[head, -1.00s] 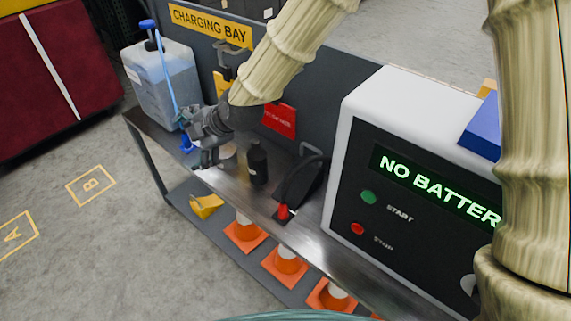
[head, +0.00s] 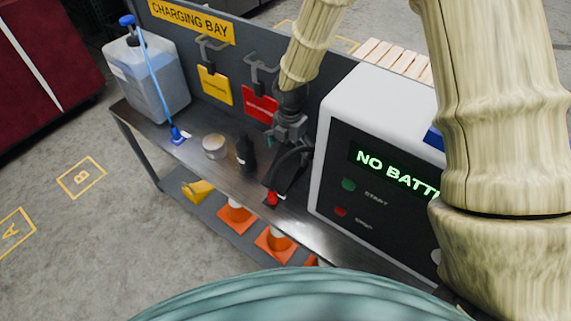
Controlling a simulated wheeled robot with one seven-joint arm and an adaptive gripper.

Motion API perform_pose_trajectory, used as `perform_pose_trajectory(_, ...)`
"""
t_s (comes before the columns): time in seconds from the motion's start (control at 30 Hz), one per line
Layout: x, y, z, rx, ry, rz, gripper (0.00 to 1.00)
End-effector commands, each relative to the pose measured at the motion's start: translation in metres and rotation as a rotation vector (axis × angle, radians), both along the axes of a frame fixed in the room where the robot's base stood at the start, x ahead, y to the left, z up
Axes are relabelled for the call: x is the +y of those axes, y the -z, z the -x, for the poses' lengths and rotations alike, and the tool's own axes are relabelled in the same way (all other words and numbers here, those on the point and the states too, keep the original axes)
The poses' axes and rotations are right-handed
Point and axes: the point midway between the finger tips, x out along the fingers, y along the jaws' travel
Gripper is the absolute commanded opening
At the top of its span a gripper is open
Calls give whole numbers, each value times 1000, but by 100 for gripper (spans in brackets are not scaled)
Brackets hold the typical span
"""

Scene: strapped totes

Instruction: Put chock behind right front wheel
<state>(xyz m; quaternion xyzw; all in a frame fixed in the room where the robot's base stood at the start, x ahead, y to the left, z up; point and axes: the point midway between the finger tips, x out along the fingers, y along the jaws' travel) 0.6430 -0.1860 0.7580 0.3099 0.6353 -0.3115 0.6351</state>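A yellow wedge-shaped block (head: 198,190), which looks like the chock, lies on the lower shelf at the left, below the bench top. My gripper (head: 296,150) is dark grey and points down over the back of the bench, beside the grey charger and just above a black object (head: 284,178) with a cable. It is well to the right of the yellow block and higher. Its fingers blend into the dark things behind, so I cannot tell whether they are open or touching anything. No vehicle wheel can be made out.
Orange cones (head: 236,218) stand on the lower shelf. The floor (head: 95,240) at left is clear.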

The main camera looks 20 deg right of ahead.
Motion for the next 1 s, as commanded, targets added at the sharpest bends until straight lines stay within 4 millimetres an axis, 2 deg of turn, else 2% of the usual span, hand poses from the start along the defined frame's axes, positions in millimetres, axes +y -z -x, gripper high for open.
perform_pose_trajectory(0.03, 0, 8, 1, 3, 0, 1, 100)
perform_pose_trajectory(0.2, 1, 26, 0, 1, 0, 0, 100)
perform_pose_trajectory(0.47, 2, 38, -1, 0, 0, -1, 100)
perform_pose_trajectory(0.8, 7, 75, -4, 1, 0, -1, 100)
perform_pose_trajectory(1.0, 7, 85, -4, -1, -2, -2, 100)
